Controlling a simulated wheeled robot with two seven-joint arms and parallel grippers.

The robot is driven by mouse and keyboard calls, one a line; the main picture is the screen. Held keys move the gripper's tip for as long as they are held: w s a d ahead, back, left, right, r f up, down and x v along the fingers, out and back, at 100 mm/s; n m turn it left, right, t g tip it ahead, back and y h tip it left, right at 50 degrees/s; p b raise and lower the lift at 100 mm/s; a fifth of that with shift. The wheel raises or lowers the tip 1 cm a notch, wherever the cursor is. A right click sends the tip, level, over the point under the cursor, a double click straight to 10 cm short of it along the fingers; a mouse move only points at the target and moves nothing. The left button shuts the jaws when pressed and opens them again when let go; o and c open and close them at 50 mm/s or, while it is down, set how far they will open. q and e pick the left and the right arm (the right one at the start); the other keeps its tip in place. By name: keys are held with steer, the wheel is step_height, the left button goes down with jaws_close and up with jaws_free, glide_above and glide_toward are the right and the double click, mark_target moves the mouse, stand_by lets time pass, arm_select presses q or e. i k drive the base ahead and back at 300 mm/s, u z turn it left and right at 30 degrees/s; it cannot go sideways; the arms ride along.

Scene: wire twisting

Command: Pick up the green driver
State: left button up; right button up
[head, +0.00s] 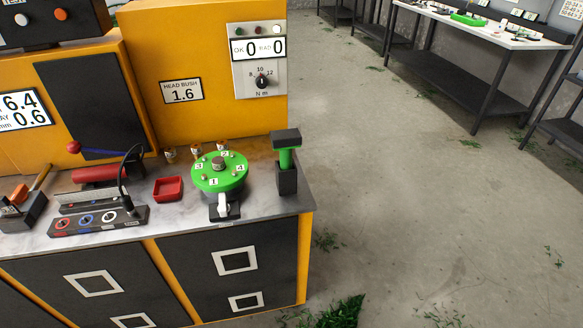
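The green driver (285,158) stands upright at the right end of the workbench in the head view. It has a wide black top and a green shaft, and its lower end sits in a dark block-shaped holder (287,181). The part inside the holder is hidden. Neither of my grippers is in view.
Left of the driver is a green round plate (219,173) with numbered positions. A red tray (168,189), a black panel with rings (98,219) and a red-handled lever (73,147) are further left. A yellow cabinet (205,60) rises behind. Open floor lies right.

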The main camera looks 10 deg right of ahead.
mark_target(283, 140)
steer(key=k, duration=0.8)
steer(key=u, duration=0.8)
steer(key=i, duration=1.1)
steer(key=z, duration=0.4)
steer(key=i, duration=0.8)
steer(key=z, duration=0.55)
